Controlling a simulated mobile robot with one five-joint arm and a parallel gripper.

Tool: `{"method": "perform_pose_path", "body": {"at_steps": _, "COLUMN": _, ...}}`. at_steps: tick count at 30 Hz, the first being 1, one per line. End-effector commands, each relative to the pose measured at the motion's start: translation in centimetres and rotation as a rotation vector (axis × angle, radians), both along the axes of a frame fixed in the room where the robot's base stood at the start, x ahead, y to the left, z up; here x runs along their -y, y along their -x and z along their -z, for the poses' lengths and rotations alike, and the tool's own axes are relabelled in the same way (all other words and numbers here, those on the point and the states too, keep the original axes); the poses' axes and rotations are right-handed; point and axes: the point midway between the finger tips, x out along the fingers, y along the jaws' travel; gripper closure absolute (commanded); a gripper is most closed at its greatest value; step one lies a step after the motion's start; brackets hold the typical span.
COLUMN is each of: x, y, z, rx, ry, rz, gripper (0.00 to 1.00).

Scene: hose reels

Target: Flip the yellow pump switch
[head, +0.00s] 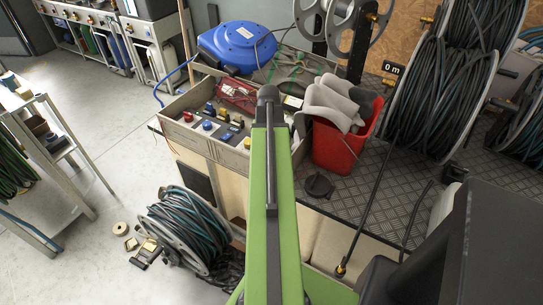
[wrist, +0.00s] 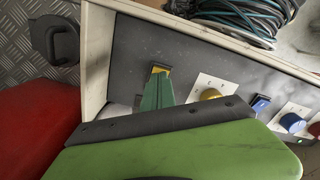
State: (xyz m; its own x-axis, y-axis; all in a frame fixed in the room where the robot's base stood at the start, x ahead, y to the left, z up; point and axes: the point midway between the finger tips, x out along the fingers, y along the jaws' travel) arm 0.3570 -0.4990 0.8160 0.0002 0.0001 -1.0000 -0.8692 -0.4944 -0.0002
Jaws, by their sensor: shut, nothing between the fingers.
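The yellow pump switch (wrist: 161,69) shows in the wrist view as a small yellow piece on the dark control panel (wrist: 185,55). Most of it is hidden by my gripper. My gripper (wrist: 158,82) is shut and empty, its green fingertips right at the switch; I cannot tell whether they touch it. In the head view a yellow switch (head: 247,143) shows at the right end of the visible panel, beside my arm. My gripper is hidden behind my arm there.
A yellow knob (wrist: 211,94), a blue switch (wrist: 260,103) and a blue knob (wrist: 292,122) sit close by. A red bucket (head: 345,142) with grey cloth stands right of my arm. A blue hose reel (head: 237,45) lies behind the panel. Floor at left is partly clear.

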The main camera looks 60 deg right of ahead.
Motion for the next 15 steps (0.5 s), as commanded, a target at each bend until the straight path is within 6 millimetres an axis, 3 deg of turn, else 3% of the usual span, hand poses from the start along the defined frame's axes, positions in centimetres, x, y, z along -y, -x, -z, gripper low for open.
{"method": "perform_pose_path", "body": {"at_steps": 15, "x": 0.00, "y": 0.00, "z": 0.81, "rx": 0.000, "ry": 0.000, "rz": 0.000, "gripper": 1.00}}
